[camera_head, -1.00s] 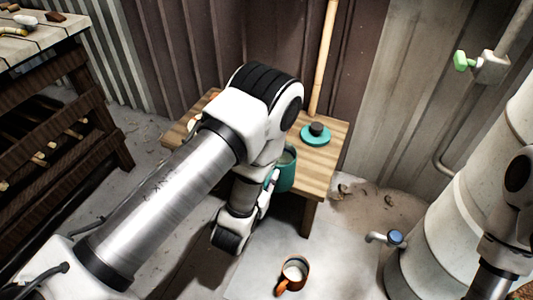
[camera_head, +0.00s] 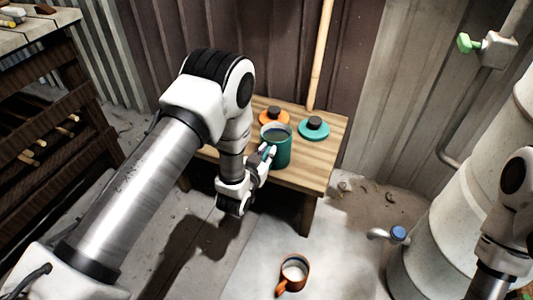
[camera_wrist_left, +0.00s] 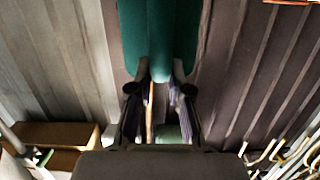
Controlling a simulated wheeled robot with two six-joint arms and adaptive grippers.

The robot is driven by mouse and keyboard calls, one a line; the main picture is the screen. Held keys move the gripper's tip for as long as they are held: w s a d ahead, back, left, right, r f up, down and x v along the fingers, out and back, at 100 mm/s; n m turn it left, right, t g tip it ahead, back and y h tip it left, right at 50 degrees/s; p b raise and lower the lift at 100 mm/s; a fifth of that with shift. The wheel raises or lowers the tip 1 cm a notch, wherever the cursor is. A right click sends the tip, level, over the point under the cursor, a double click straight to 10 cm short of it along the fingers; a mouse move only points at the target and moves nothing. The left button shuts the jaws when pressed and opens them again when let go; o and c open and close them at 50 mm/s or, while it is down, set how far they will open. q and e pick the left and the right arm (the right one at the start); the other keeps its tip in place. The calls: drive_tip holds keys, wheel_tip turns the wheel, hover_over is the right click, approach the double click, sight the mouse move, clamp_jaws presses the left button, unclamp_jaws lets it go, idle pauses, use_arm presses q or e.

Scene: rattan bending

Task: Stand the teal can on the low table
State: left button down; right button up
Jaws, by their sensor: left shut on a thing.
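The teal can (camera_head: 279,151) is upright and open-topped, with a dark inside. It shows over the front part of the low wooden table (camera_head: 317,165); I cannot tell whether its base touches the top. My left gripper (camera_head: 266,153) is at the can's front-left side and is shut on it, seemingly by the handle. In the left wrist view the teal can (camera_wrist_left: 160,35) fills the top middle, and the left gripper (camera_wrist_left: 160,88) has its fingers on either side of a narrow teal part. My right gripper is out of view.
A bamboo pole (camera_head: 320,55) leans on the wall behind. An orange mug (camera_head: 294,271) stands on the floor in front. A pale barrel (camera_head: 445,235) is at right.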

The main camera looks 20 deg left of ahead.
use_arm(q)
drive_tip(key=c, duration=1.1)
unclamp_jaws()
drive_tip(key=shift+r, duration=0.1)
drive_tip(key=shift+s, duration=0.4)
drive_tip(key=s+r+p, duration=0.2)
drive_tip(key=s+p, duration=0.1)
drive_tip(key=s, duration=0.8)
drive_tip(key=s+a+f+g, duration=0.3)
drive_tip(key=s+f+g, duration=0.6)
drive_tip(key=s+f, duration=0.25)
drive_tip(key=s+f+g, duration=0.1)
drive_tip(key=s+g, duration=0.2)
drive_tip(key=s, duration=0.4)
drive_tip(key=s+f+n+g, duration=0.1)
drive_tip(key=s+f+g, duration=0.1)
drive_tip(key=s+g, duration=0.2)
drive_tip(key=s, duration=0.3)
drive_tip(key=shift+f, duration=0.3)
